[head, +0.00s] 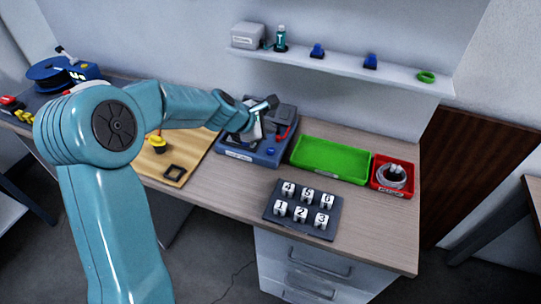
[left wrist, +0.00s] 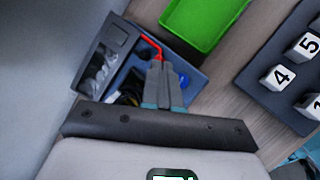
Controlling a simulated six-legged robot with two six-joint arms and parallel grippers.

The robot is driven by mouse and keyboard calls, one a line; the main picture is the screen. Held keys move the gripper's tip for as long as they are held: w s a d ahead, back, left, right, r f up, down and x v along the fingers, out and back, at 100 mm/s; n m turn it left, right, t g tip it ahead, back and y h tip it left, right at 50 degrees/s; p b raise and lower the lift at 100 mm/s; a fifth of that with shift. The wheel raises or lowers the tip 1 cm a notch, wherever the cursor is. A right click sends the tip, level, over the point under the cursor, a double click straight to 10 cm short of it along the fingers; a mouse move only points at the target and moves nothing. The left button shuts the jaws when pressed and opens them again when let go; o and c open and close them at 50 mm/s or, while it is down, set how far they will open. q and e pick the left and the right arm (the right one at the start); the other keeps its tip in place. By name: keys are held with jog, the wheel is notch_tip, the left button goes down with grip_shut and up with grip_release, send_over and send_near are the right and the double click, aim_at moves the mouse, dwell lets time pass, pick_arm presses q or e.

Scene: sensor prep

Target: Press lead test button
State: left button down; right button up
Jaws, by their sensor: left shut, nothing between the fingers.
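The blue test station (head: 262,157) stands on the bench against the wall, with a dark grey block at its back and a red lead (head: 282,133). A round blue button (head: 271,151) is on its front right; I cannot read its label. In the left wrist view, the station (left wrist: 112,44) lies ahead, with the red lead (left wrist: 151,46) just beyond the fingertips and a blue spot (left wrist: 184,80), probably the button, beside them. My left gripper (left wrist: 160,64) is shut and empty over the station. Its fingertips are hidden in the head view; contact cannot be told.
A green tray (head: 331,178) and a red bin (head: 407,191) with a coiled cable stand right of the station. A dark board (head: 271,214) with numbered white blocks lies in front. A wooden board (head: 196,164) lies left. A shelf (head: 345,70) hangs above.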

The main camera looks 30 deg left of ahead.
aim_at(269, 152)
pick_arm(q)
jog(key=shift+d+f+b, duration=0.1)
jog(key=shift+f+b, duration=2.05)
jog(key=shift+f, duration=0.6)
pick_arm(e)
jog(key=shift+f, duration=2.75)
pick_arm(q)
jog(key=shift+f+b, duration=0.4)
jog(key=shift+f, duration=0.1)
pick_arm(e)
jog(key=shift+f, duration=0.4)
pick_arm(q)
jog(key=shift+f+b, duration=0.45)
pick_arm(e)
jog(key=shift+f, duration=0.45)
jog(key=shift+r, duration=0.1)
pick_arm(q)
jog(key=shift+r+p, duration=0.9)
jog(key=shift+p, duration=0.05)
pick_arm(e)
jog(key=shift+r, duration=0.85)
pick_arm(q)
jog(key=shift+w, duration=0.1)
notch_tip(269, 152, up, 5)
jog(key=p, duration=0.5)
jog(key=shift+r, duration=0.1)
pick_arm(e)
notch_tip(269, 152, up, 5)
